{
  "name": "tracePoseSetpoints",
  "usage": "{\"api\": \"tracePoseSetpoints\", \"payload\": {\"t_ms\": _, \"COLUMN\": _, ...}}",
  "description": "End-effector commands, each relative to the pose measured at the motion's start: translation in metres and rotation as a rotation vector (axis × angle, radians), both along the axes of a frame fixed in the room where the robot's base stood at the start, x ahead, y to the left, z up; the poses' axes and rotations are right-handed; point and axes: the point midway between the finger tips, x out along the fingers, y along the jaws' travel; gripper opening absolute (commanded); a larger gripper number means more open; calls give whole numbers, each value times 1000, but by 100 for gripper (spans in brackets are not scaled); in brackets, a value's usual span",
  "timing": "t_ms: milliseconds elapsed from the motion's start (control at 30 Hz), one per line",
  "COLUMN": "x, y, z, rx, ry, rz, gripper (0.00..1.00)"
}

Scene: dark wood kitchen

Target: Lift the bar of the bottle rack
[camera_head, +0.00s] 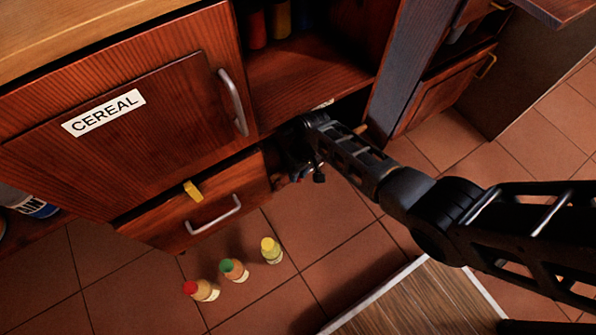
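I cannot make out a bottle rack or its bar for certain. Three small bottles stand on the tiled floor: one red-capped (202,290), one green-capped (234,270) and one yellow-capped (271,250). More bottles (257,28) stand in the dark open shelf at the top. My gripper (297,178) is low at the cabinet front, beside the right end of a drawer (222,192) and below the open shelf. It is small and dark against shadow, so I cannot see whether its fingers are open or hold anything.
A cupboard door labelled CEREAL (145,130) has a metal handle. A yellow object (193,191) sits at the top edge of the drawer. A wood-topped surface (420,300) with a pale edge is at the bottom.

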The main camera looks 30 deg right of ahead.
Motion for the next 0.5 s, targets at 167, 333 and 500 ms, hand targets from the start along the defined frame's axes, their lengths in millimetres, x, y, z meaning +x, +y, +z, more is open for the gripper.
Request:
{"api": "tracePoseSetpoints", "payload": {"t_ms": 167, "x": 0, "y": 0, "z": 0, "rx": 0, "ry": 0, "rz": 0, "gripper": 6}}
{"api": "tracePoseSetpoints", "payload": {"t_ms": 333, "x": 0, "y": 0, "z": 0, "rx": 0, "ry": 0, "rz": 0, "gripper": 0}}
{"api": "tracePoseSetpoints", "payload": {"t_ms": 500, "x": 0, "y": 0, "z": 0, "rx": 0, "ry": 0, "rz": 0, "gripper": 0}}
